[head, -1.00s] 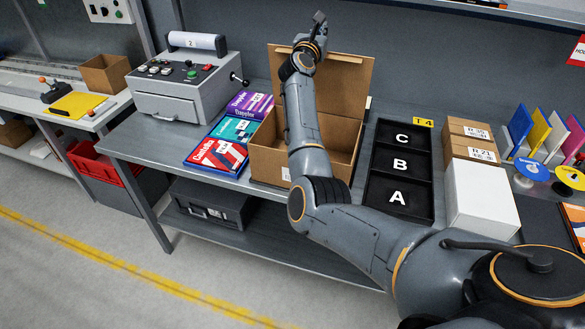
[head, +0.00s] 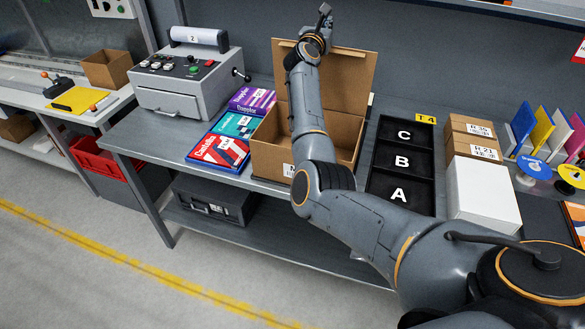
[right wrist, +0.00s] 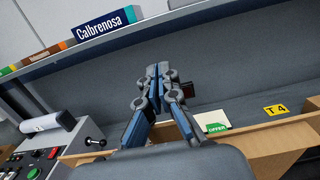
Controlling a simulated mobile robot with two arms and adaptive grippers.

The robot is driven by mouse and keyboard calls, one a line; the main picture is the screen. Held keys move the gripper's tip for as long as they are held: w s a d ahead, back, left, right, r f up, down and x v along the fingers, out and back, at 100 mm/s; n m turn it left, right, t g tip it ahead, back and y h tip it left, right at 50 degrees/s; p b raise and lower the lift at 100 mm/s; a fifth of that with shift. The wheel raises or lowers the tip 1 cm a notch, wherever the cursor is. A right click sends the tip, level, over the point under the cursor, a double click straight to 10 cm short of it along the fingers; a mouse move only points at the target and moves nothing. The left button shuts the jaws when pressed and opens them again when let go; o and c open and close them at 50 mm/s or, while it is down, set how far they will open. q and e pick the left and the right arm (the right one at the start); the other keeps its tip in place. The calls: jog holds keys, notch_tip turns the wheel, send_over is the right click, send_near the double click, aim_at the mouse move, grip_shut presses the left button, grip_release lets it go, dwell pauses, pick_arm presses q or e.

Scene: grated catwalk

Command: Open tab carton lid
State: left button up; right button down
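The brown cardboard carton (head: 268,161) stands on the grey bench. Its lid (head: 350,82) stands raised at the back, leaning slightly away, and the inside shows. My right arm crosses in front of the carton and lid. My right gripper (head: 325,9) is above the lid's top edge, towards the back panel. In the right wrist view the fingers of the gripper (right wrist: 158,70) meet at the tips, with nothing between them. The brown cardboard (right wrist: 240,146) lies below and behind the fingers there; contact cannot be told. My left gripper is not in view.
Left of the carton are flat coloured boxes (head: 220,150) and a grey control box (head: 185,80). On the right are a black tray (head: 369,183) marked A, B, C, small cartons (head: 470,150) and a white box (head: 482,195). A shelf (head: 470,12) runs above.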

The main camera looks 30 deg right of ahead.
jog(key=shift+f, duration=0.25)
dwell(0.4)
